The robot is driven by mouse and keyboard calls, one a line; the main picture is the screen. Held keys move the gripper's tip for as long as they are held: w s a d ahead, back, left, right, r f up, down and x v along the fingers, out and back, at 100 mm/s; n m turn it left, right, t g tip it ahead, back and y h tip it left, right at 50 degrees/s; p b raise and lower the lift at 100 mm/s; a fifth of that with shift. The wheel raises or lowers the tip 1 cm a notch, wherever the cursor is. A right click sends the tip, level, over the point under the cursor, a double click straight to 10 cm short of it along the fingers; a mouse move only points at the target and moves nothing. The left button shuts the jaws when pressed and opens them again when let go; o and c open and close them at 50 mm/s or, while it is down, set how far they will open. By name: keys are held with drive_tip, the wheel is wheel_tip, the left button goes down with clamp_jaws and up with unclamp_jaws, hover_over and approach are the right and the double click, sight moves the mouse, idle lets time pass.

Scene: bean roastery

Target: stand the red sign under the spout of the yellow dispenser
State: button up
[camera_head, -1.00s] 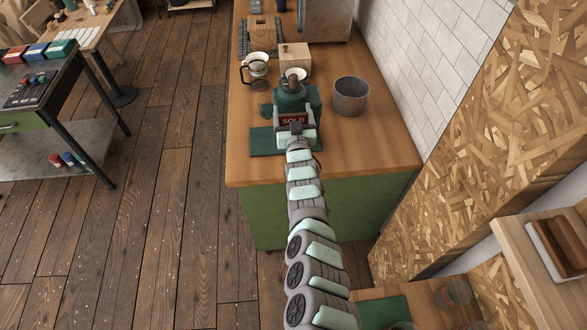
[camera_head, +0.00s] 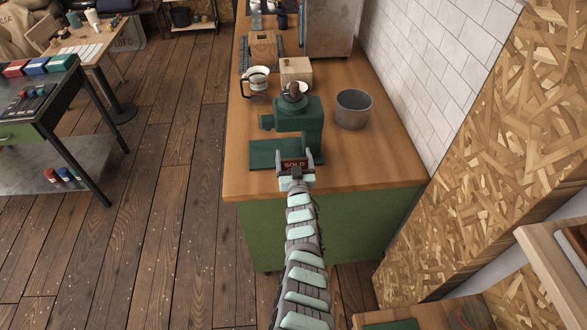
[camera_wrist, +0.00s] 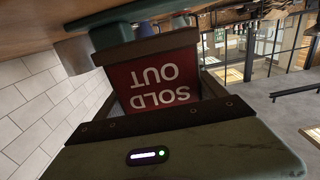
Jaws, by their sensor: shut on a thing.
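In the wrist view the sign (camera_wrist: 158,82) appears upside down, reads SOLD OUT and has a dark frame edge. My gripper (camera_head: 296,160) is shut on the sign, with a finger at each side of it. It holds the sign at the front edge of a dark green mat on the counter. Whether the sign touches the counter is unclear. I see no yellow dispenser in these frames.
A green machine (camera_head: 299,118) stands just behind the sign on the wooden counter (camera_head: 375,165). A tiled wall borders the right.

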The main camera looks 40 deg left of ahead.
sight(294, 165)
wheel_tip(294, 165, down, 4)
drive_tip(key=b, duration=0.2)
drive_tip(key=shift+s+a+b, duration=0.1)
drive_tip(key=shift+b, duration=0.3)
drive_tip(key=shift+f, duration=0.2)
drive_tip(key=shift+r, duration=0.1)
drive_tip(key=o, duration=1.5)
drive_tip(key=shift+c, duration=0.2)
drive_tip(key=shift+f, duration=0.2)
